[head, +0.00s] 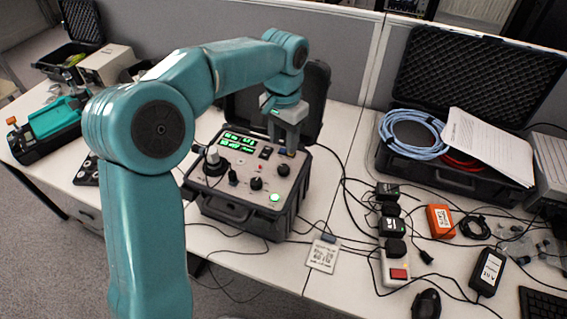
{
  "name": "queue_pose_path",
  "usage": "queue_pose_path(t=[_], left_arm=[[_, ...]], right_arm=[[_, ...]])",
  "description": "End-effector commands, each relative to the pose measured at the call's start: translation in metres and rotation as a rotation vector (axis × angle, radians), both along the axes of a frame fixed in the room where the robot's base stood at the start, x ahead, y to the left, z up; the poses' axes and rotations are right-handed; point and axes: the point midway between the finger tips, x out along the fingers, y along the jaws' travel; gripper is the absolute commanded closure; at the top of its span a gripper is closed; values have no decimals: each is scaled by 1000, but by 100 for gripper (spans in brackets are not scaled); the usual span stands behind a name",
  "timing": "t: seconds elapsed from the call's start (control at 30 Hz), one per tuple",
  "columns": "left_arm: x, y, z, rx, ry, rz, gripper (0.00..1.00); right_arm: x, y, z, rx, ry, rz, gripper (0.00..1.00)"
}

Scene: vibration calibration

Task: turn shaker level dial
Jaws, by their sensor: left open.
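The control unit (240,212) is a black case with a light grey panel, standing on the white table. Its panel carries green displays (237,142), several black knobs and a lit green button (274,197). One black knob (256,183) is near the front middle and another knob (283,170) is nearer the right edge. I cannot read which is the shaker level dial. My left gripper (288,150) is open, pointing down over the panel's back right, just behind the right knob. Whether it touches the panel is unclear. My right gripper does not show.
The unit's open lid stands behind it. Cables run across the table to the right, by a power strip (398,268) and an orange box (440,221). An open case (455,185) with blue cable is at the back right. A teal device (52,118) is far left.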

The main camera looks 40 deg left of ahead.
Motion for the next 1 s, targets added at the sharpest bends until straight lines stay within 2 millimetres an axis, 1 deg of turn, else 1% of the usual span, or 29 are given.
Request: queue_pose_path(t=[0.03,0.1,0.2,0.33,0.5,0.8,0.87,0.9,0.93,1.0], left_arm=[[-1,0,-14,-1,5,0,58],[-1,1,-31,0,5,0,58],[0,1,-51,0,4,1,58],[1,2,-72,-1,2,1,58],[2,2,-86,0,1,1,58],[3,3,-88,0,0,1,58],[3,3,-88,0,0,1,78],[3,3,-88,0,0,1,91],[3,3,-88,0,0,1,99],[3,3,-88,0,-1,1,99]], right_arm=[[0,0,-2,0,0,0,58],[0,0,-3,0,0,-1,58],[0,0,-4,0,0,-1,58],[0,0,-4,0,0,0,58],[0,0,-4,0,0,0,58],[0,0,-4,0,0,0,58],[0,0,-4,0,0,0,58],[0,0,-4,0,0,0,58],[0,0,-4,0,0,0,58],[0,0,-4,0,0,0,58]])
